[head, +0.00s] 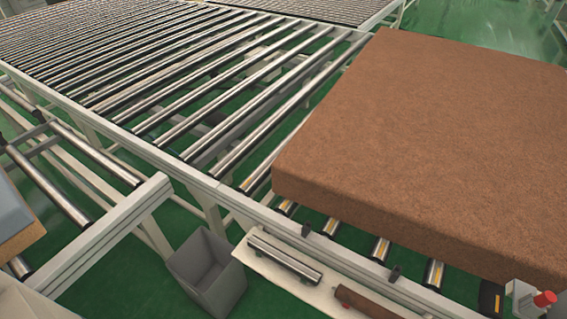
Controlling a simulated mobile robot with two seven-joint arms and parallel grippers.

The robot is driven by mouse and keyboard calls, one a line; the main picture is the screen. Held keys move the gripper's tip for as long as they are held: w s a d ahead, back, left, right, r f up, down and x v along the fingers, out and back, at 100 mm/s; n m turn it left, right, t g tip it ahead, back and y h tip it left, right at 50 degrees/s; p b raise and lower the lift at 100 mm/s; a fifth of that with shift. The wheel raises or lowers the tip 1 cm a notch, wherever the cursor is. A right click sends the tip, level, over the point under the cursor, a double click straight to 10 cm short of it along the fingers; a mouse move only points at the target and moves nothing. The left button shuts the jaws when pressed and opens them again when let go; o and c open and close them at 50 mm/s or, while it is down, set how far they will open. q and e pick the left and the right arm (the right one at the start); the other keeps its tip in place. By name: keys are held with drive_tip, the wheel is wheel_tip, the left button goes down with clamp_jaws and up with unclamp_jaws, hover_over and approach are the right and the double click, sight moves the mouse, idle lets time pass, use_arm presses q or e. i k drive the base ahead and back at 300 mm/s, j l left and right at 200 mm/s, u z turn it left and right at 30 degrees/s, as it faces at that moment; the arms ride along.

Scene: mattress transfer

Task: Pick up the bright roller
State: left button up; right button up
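A bright, shiny metal roller (285,257) lies on a pale narrow shelf (262,268) along the near side of the conveyor, at the bottom centre of the head view. Its length runs from upper left to lower right. A dull brown roller (366,303) lies farther right on the same shelf, partly cut off by the bottom edge. Neither of my grippers shows in this view, and nothing touches the bright roller except the shelf.
A large brown mattress (430,130) covers the conveyor's right part. Bare conveyor rollers (180,75) stretch to the back left. A grey open bin (207,272) stands left of the shelf. A red button (545,298) sits at lower right. A second roller frame (100,240) is at left.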

sight(302, 271)
drive_tip(key=l+u, duration=0.35)
drive_tip(key=l, duration=0.2)
drive_tip(key=l+u, duration=0.3)
drive_tip(key=l, duration=0.25)
drive_tip(key=k+l+u, duration=0.15)
drive_tip(key=l+u, duration=0.2)
drive_tip(key=l, duration=0.15)
drive_tip(key=k, duration=0.4)
drive_tip(key=i+j+z, duration=0.3)
drive_tip(key=i+z, duration=0.15)
drive_tip(key=i+j+z, duration=0.9)
drive_tip(key=j, duration=0.15)
